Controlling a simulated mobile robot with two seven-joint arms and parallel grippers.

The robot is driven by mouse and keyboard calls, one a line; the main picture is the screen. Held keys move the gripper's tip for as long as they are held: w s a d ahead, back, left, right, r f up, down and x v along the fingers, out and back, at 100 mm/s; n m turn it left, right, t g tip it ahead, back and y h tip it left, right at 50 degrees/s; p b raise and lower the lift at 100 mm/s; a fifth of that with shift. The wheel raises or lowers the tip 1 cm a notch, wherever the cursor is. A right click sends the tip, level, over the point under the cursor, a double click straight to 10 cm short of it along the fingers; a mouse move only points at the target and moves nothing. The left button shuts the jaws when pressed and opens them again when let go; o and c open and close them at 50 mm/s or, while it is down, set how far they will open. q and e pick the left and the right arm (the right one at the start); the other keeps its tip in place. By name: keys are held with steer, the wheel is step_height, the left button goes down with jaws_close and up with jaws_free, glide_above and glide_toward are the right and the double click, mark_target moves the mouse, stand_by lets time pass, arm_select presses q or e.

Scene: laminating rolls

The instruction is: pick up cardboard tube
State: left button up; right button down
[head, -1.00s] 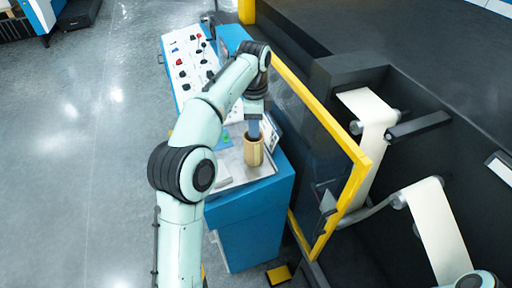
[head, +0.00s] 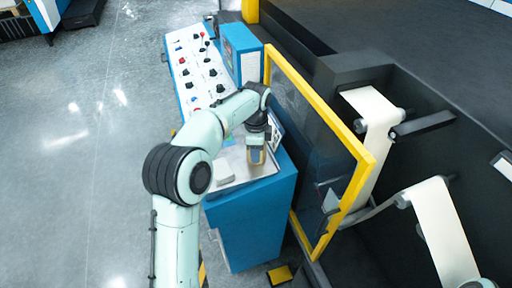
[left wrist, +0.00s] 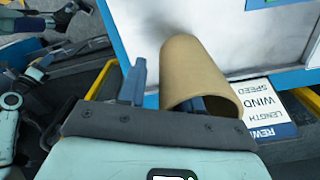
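The tan cardboard tube (head: 256,158) stands upright on the metal top of the blue console in the head view. In the left wrist view the tube (left wrist: 190,65) shows its open end towards the camera. My left gripper (head: 257,146) is at the tube's upper end. In the left wrist view the left gripper (left wrist: 162,92) is open across the tube's wall. One blue finger is outside the tube on the left, with a gap to it, and the other reaches into its opening.
The blue console (head: 250,225) carries a sloped panel of knobs and buttons (head: 198,78). A yellow-framed guard (head: 352,190) stands close on the right, before rollers with white web (head: 376,110).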

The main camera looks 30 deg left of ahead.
arm_select(q)
steer(key=shift+w, duration=0.15)
steer(key=c, duration=0.3)
jaws_close()
steer(key=shift+r, duration=0.15)
